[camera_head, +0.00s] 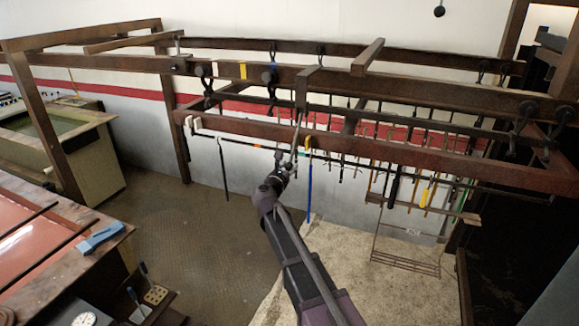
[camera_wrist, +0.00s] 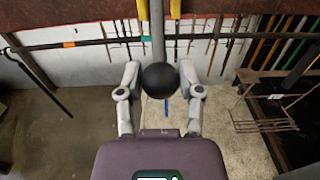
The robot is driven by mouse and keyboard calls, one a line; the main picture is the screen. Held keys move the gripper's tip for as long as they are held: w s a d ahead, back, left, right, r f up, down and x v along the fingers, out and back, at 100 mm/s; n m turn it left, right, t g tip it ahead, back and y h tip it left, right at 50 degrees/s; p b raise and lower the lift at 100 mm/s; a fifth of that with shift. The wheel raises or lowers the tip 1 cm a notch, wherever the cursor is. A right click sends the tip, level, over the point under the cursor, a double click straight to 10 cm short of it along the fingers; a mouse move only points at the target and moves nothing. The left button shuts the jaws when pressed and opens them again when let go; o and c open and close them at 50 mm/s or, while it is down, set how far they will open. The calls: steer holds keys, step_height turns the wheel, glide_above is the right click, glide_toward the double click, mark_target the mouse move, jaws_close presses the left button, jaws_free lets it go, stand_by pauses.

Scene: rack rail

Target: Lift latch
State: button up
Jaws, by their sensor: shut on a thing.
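The latch shows in the wrist view as a grey rod (camera_wrist: 157,30) ending in a round black knob (camera_wrist: 160,80). My gripper (camera_wrist: 161,76) has one grey finger on each side of the knob and is shut on it. In the head view my gripper (camera_head: 287,163) is at the lower end of the thin grey latch rod (camera_head: 297,130), which hangs below a block on the front beam. The knob is hard to make out there, between the fingers.
Long brown beams (camera_head: 400,98) with black rollers run across above my gripper. A dark rail with several hanging rods and coloured tools (camera_head: 425,192) lies behind and to the right. A wire rack (camera_head: 405,262) hangs lower right. A workbench (camera_head: 60,262) stands at left.

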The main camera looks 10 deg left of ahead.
steer(key=shift+s+a+r+p, duration=0.2)
steer(key=shift+s+r+p, duration=0.3)
steer(key=shift+s+r, duration=0.15)
steer(key=shift+s+a+r+p, duration=0.15)
steer(key=shift+s+r+p, duration=0.35)
steer(key=shift+r, duration=0.1)
steer(key=o, duration=1)
steer(key=shift+s, duration=0.1)
steer(key=v, duration=0.7)
